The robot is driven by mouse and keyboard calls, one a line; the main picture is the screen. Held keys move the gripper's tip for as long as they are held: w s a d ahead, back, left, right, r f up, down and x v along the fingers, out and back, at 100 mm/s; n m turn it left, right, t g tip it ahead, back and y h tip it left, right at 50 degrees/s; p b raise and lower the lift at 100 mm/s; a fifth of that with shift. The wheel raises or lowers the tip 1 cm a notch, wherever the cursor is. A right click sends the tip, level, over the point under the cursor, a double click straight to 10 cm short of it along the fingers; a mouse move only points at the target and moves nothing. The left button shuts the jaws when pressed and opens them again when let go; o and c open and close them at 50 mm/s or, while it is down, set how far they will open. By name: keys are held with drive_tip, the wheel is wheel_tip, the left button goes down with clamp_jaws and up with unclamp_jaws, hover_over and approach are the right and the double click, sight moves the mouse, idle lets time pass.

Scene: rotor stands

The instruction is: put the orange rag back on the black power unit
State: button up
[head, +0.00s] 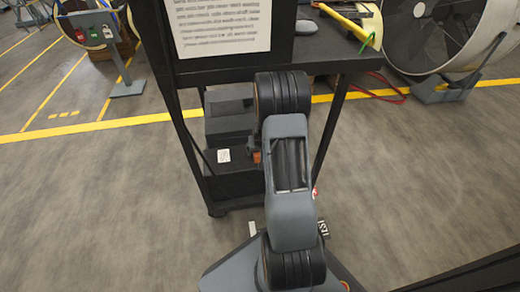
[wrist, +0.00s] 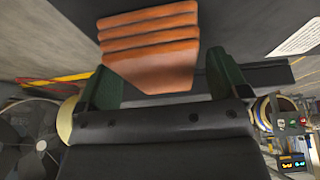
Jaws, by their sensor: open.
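The folded orange rag (wrist: 150,42) shows in several layers at the top of the wrist view. My gripper (wrist: 162,80) has its two green fingers apart, with the lower part of the rag between or just beyond them. I see no finger clearly pressed on the rag. In the head view a small orange patch (head: 257,157), probably the rag, shows beside my arm. Black box-like units (head: 228,127) stand on the cart's lower shelf there; I cannot tell which is the power unit. My arm hides the gripper's fingers and part of the shelf in the head view.
The dark cart (head: 345,66) has upright posts around the shelf and a sign (head: 219,25) above. A yellow-handled tool (head: 345,24) lies on its top. A large rotor (head: 450,35) on a stand is at the right.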

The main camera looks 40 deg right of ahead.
drive_tip(key=p+v, duration=0.6)
drive_tip(key=v, duration=0.7)
drive_tip(key=s+a+r+n+y, duration=0.1)
drive_tip(key=s+a+r+n, duration=0.25)
drive_tip(key=a+r, duration=0.85)
drive_tip(key=s+a+r+n+g+y, duration=0.1)
drive_tip(key=s+a+r, duration=0.3)
drive_tip(key=s+a, duration=0.5)
drive_tip(key=shift+s+n, duration=0.35)
drive_tip(key=shift+r, duration=0.15)
